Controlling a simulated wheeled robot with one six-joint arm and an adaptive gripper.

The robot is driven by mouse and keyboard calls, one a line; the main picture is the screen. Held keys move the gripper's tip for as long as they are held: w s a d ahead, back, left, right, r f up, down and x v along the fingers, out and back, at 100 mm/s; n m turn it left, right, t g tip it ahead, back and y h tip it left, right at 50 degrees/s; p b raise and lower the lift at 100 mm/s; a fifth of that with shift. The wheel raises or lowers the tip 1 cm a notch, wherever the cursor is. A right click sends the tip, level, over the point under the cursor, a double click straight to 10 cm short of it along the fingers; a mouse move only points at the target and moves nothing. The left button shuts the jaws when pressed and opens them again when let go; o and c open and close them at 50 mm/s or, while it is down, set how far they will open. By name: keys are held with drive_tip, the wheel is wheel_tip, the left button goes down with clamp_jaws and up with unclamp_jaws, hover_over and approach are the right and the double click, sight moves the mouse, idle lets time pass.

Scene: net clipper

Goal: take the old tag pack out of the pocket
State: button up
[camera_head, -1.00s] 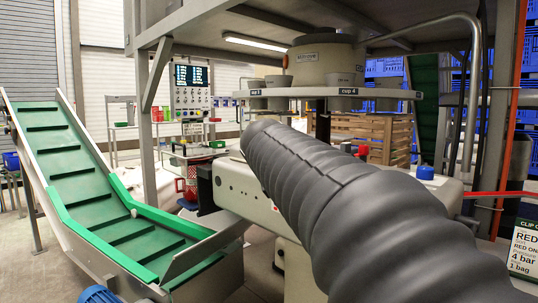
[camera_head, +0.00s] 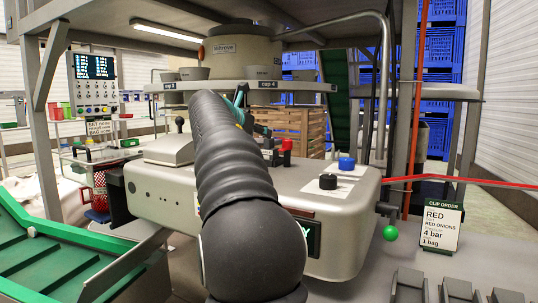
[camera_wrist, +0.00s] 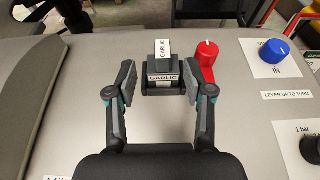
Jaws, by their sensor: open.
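The tag pack (camera_wrist: 163,50) shows a white tag marked GARLIC and stands up out of a dark pocket (camera_wrist: 161,90) on the machine's grey top. The pocket's front also carries a GARLIC label. My gripper (camera_wrist: 160,88) is open in the wrist view, with one finger on each side of the pocket and a gap to both. The pack lies a little beyond the fingertips in that picture. I cannot tell the height of the fingers above the pocket. In the head view my arm hides most of the gripper and the pack.
A red knob (camera_wrist: 206,54) stands close to the right of the pocket. A blue knob (camera_wrist: 273,51) and a black dial (camera_wrist: 311,149) are farther right. A round carousel with cups (camera_head: 241,86) hangs above the machine (camera_head: 330,215). A clip order sign (camera_head: 440,226) reads RED.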

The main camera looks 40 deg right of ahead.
sight(269, 151)
drive_tip(key=shift+f+x, duration=0.2)
drive_tip(key=shift+x, duration=3.5)
drive_tip(key=shift+s, duration=0.2)
clamp_jaws()
